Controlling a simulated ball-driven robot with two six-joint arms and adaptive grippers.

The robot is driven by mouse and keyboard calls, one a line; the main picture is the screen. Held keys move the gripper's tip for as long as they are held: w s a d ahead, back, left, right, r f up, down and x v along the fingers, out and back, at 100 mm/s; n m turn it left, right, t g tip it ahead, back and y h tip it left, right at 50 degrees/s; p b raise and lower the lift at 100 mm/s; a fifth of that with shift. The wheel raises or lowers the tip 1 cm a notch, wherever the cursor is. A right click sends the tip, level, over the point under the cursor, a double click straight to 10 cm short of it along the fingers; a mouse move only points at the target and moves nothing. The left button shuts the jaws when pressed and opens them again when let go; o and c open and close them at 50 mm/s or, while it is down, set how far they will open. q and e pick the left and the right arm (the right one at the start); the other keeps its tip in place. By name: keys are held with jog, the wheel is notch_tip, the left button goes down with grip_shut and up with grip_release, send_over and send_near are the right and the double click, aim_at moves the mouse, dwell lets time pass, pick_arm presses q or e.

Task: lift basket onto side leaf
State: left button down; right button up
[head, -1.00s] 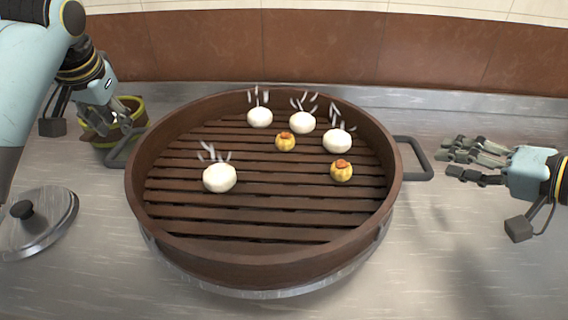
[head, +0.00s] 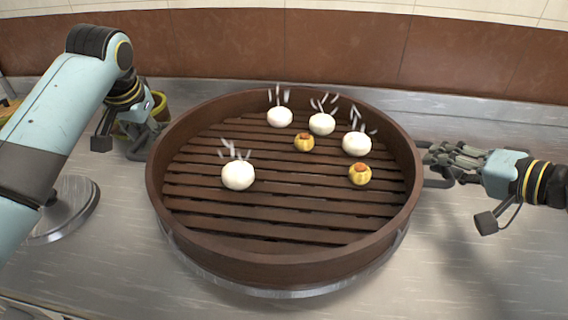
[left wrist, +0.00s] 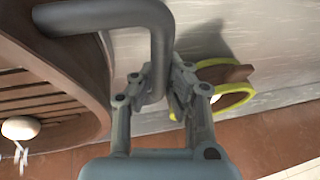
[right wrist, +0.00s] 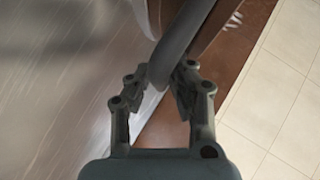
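The basket (head: 290,262) is a round brown slatted steamer, sitting level on top of a metal pot (head: 290,291). It holds white buns (head: 238,175) and small yellow dumplings (head: 360,174). My left gripper (head: 140,150) is at the basket's left handle, and the left wrist view shows the grey handle (left wrist: 161,50) between its fingers, which are drawn in around it. My right gripper (head: 438,160) is at the right handle (head: 432,183), and the right wrist view shows that handle (right wrist: 180,40) between its drawn-in fingers. Finger contact is partly hidden.
A yellow-rimmed pot (head: 158,103) stands behind my left gripper, close to its fingers in the left wrist view (left wrist: 235,98). A metal lid (head: 70,210) lies on the counter at left. The brown tiled wall (head: 340,45) runs behind. The counter at right is clear.

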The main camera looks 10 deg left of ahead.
grip_shut()
pick_arm(q)
jog(key=shift+r, duration=0.1)
pick_arm(e)
jog(key=shift+r, duration=0.1)
